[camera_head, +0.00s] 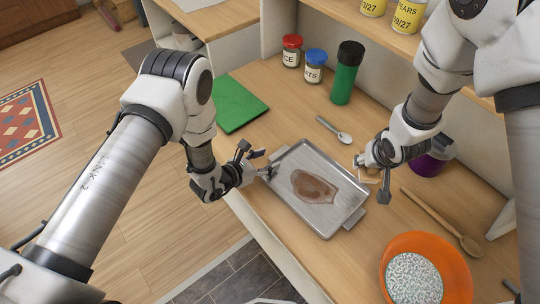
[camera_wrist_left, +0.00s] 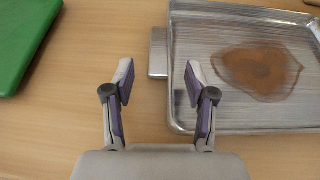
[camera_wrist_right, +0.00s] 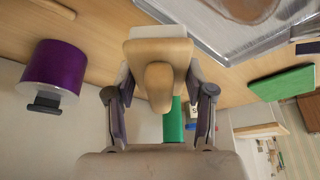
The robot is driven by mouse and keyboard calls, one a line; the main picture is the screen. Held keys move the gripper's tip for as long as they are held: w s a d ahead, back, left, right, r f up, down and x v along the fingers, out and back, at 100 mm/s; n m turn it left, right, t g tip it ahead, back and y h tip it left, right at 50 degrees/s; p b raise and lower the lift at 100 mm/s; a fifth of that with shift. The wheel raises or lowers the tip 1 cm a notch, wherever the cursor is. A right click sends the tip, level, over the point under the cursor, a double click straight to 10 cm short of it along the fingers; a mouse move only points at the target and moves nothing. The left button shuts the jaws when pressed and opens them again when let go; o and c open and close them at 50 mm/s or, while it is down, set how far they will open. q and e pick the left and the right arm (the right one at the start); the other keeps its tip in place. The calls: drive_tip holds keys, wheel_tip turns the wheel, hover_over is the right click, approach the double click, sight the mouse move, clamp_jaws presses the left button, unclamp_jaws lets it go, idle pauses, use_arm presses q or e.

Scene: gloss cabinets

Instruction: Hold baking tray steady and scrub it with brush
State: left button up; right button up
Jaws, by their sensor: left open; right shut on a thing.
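The metal baking tray (camera_head: 338,218) lies flat on the wooden counter with a brown stain (camera_head: 312,186) in its middle. In the left wrist view the tray (camera_wrist_left: 200,20) has a small side handle (camera_wrist_left: 158,52) at its left. My left gripper (camera_head: 256,164) is open beside that end of the tray; in the left wrist view its fingers (camera_wrist_left: 158,85) point at the handle, with nothing between them. My right gripper (camera_head: 370,172) is shut on the brush (camera_wrist_right: 160,52), whose wooden handle and pale head show in the right wrist view. The brush is beside the tray's right edge, apart from the stain.
A green board (camera_head: 240,104), red-lidded jar (camera_head: 291,52), blue-lidded jar (camera_head: 314,66), green shaker (camera_head: 345,75) and spoon (camera_head: 334,130) stand or lie behind the tray. An orange bowl (camera_head: 455,264), wooden spoon (camera_head: 445,222) and purple container (camera_head: 428,165) are at the right.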

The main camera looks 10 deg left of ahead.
use_arm(q)
drive_tip(key=shift+x, duration=0.9)
clamp_jaws()
unclamp_jaws()
drive_tip(key=shift+s+a, duration=0.1)
